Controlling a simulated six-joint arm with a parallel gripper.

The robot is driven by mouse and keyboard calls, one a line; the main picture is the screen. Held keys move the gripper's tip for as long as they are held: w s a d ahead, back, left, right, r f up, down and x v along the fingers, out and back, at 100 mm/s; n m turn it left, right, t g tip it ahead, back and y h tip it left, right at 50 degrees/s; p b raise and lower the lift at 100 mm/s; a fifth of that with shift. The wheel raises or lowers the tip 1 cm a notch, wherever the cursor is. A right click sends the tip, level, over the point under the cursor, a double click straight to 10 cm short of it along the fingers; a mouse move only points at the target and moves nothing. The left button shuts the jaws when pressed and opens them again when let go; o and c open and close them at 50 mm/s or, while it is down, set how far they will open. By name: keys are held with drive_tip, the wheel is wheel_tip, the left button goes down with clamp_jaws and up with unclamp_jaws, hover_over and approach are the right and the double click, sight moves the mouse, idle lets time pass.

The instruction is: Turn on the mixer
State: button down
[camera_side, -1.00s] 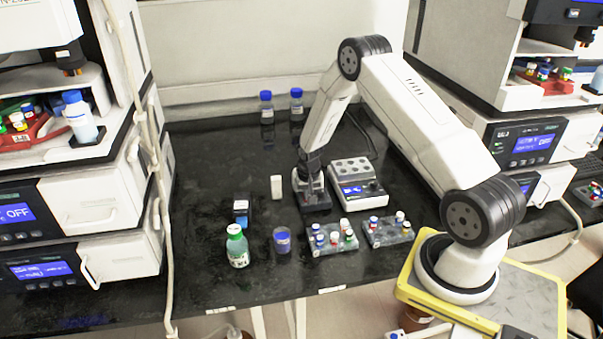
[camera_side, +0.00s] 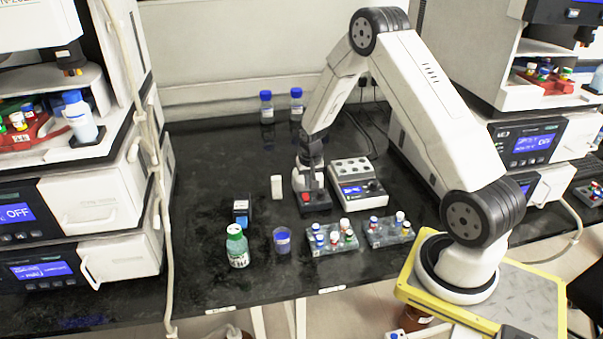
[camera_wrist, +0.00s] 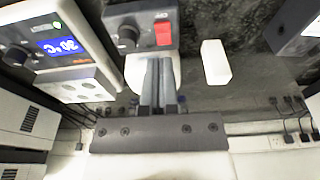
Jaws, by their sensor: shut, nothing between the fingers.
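The mixer (camera_side: 318,205) is a small dark box with a red switch (camera_side: 306,197) on its front and a white rounded part behind. In the wrist view the mixer (camera_wrist: 146,14) shows a black knob (camera_wrist: 127,38) beside the bright red switch (camera_wrist: 163,34). My gripper (camera_side: 314,178) is above the mixer in the side view. In the wrist view my gripper (camera_wrist: 160,62) has its fingers together and empty, over the white part and just short of the switch. I cannot tell whether the fingers touch the mixer, or whether it runs.
A white heating block (camera_side: 362,195) with a lit blue display stands right of the mixer. A white block (camera_side: 277,187) stands to its left. Vial racks (camera_side: 332,240), a green-capped bottle (camera_side: 237,248) and a blue beaker (camera_side: 282,241) stand in front.

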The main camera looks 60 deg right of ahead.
wheel_tip(320, 180, up, 7)
hover_over(305, 194)
drive_tip(key=s+a, duration=0.4)
drive_tip(key=shift+d+r, duration=0.15)
drive_tip(key=shift+d, duration=0.1)
drive_tip(key=shift+w, duration=0.15)
drive_tip(key=shift+w+d+r+t, duration=0.2)
drive_tip(key=shift+w+d+t, duration=0.1)
drive_tip(key=shift+w+d, duration=0.25)
drive_tip(key=shift+w+d+f, duration=0.35)
drive_tip(key=shift+f, duration=1.9)
drive_tip(key=shift+w+d+f, duration=0.35)
drive_tip(key=shift+w+f, duration=0.05)
drive_tip(key=shift+f, duration=1.9)
drive_tip(key=shift+w+d+f, duration=0.35)
drive_tip(key=shift+f, duration=1.9)
